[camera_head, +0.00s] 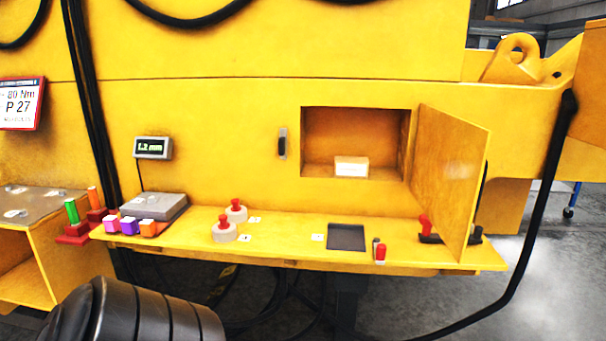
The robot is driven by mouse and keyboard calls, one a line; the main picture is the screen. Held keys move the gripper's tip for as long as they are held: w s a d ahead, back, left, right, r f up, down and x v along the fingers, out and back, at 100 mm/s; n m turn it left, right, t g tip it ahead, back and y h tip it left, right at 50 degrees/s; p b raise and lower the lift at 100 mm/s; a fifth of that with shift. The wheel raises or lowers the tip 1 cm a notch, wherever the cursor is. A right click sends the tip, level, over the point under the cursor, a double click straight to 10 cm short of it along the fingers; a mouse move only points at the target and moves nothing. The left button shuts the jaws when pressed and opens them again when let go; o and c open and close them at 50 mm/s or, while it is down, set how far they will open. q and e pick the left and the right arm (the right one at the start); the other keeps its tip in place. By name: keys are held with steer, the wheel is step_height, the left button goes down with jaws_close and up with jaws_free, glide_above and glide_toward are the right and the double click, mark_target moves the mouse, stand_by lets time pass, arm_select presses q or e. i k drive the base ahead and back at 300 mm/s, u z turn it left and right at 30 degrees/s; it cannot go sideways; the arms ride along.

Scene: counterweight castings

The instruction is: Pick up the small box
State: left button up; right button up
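A small white box (351,166) with a tan top sits on the floor of a recessed compartment (318,171) in the yellow casting. The compartment door (450,180) stands open, swung out to the right. Nothing covers the front of the box. A dark ribbed cylindrical part, which looks like a link of my arm, shows at the lower left, well below and left of the box. Neither gripper shows in this view.
A yellow shelf (290,247) runs below the compartment. The open door bounds the right side.

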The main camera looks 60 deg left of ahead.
mark_target(345, 167)
steer(key=u, duration=1.85)
